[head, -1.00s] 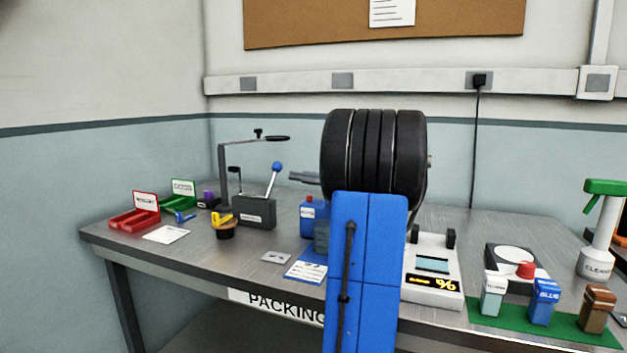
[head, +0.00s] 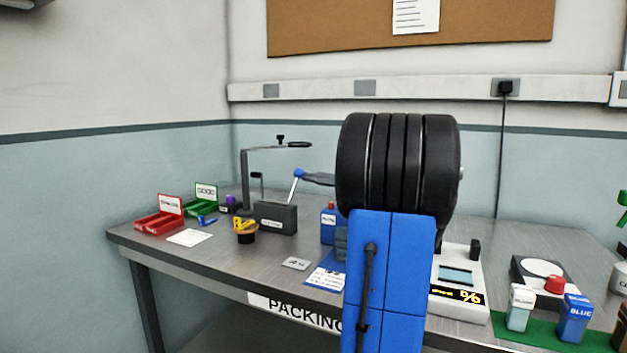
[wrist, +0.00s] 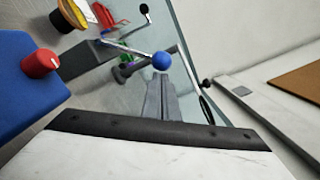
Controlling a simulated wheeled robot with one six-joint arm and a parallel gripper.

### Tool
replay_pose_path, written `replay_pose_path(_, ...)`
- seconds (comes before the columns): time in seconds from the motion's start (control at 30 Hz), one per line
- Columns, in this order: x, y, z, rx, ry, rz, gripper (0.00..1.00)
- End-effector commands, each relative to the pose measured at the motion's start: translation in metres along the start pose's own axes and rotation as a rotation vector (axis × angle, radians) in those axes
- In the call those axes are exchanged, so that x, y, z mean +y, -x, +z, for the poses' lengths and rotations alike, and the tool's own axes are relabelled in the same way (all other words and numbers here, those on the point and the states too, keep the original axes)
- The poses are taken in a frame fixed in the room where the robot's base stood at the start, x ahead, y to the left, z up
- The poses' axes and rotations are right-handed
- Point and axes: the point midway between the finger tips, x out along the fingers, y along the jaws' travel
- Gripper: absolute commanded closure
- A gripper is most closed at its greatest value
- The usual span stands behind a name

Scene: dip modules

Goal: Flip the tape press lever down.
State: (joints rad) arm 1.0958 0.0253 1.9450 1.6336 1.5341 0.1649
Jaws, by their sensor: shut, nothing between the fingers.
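The tape press is a dark grey box (head: 276,217) on the left half of the bench. Its metal lever stands up, leaning slightly right, with a blue ball knob (head: 299,173) on top. In the wrist view the knob (wrist: 161,61) sits just beyond the fingertips, with the lever rod (wrist: 125,49) running left from it. My gripper (head: 308,177) is shut and empty, immediately right of the knob. Its fingers (wrist: 162,80) point at the knob; I cannot tell whether they touch it.
A clamp stand (head: 245,180) rises behind the press. A scale (head: 458,276) stands further right.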

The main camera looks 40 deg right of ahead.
Motion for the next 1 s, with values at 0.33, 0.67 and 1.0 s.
replay_pose_path(0.33,-0.008,-0.002,0.022,-0.001,0.197,0.015,1.0)
replay_pose_path(0.67,-0.01,-0.004,0.053,-0.001,0.481,0.039,1.0)
replay_pose_path(1.0,-0.007,-0.006,0.071,0.0,0.779,0.064,1.0)
